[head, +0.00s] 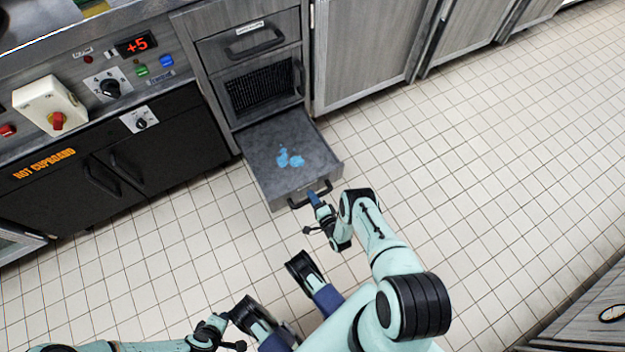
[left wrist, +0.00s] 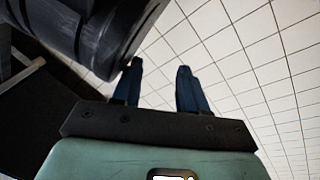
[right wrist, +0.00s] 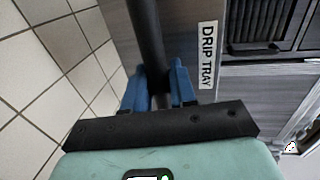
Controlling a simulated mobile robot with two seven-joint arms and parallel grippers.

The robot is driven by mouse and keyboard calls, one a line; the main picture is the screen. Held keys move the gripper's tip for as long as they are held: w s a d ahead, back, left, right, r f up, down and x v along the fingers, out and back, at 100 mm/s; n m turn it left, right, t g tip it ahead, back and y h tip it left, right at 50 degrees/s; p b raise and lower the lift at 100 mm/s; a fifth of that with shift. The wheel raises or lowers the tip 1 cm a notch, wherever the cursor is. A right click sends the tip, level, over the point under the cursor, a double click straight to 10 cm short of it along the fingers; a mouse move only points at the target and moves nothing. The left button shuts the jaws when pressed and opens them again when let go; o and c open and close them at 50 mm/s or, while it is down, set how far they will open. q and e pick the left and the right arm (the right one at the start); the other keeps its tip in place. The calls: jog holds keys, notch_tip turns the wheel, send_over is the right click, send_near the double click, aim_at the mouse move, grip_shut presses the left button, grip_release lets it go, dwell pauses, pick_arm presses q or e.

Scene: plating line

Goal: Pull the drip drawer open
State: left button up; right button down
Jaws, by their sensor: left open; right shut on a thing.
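The drip drawer (head: 262,150) stands pulled out from the bottom of the grey cabinet, with blue patches (head: 289,158) on its floor. Its front carries a dark bar handle (head: 300,200), which also shows in the right wrist view (right wrist: 146,35) beside a "DRIP TRAY" label (right wrist: 208,55). My right gripper (head: 314,198) is shut on the handle; in the right wrist view its blue fingers (right wrist: 160,85) stand on either side of the bar. My left gripper (left wrist: 156,88) is open and empty over the tiled floor. In the head view it is low at the left (head: 222,322).
Above the drawer are a vented panel (head: 258,88) and a closed upper drawer (head: 250,42). The black hot cupboard (head: 110,165) stands to the left, with a control panel above. Grey cabinets (head: 365,45) stand to the right. The tiled floor to the right is clear.

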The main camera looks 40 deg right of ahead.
jog(key=c, duration=1.1)
grip_release()
jog(key=shift+o, duration=0.2)
pick_arm(q)
jog(key=shift+m, duration=0.3)
jog(key=shift+s+d+r+p, duration=0.15)
jog(key=shift+d+r+p, duration=0.25)
jog(key=shift+r+p, duration=0.35)
jog(key=shift+s+d+r+p, duration=0.2)
jog(key=shift+d+r+p, duration=0.25)
jog(key=shift+r, duration=0.45)
jog(key=shift+s+d+r+p, duration=0.15)
jog(key=shift+d+r+p, duration=0.2)
jog(key=shift+r+p, duration=0.45)
pick_arm(e)
jog(key=v, duration=1.3)
jog(key=shift+s, duration=0.15)
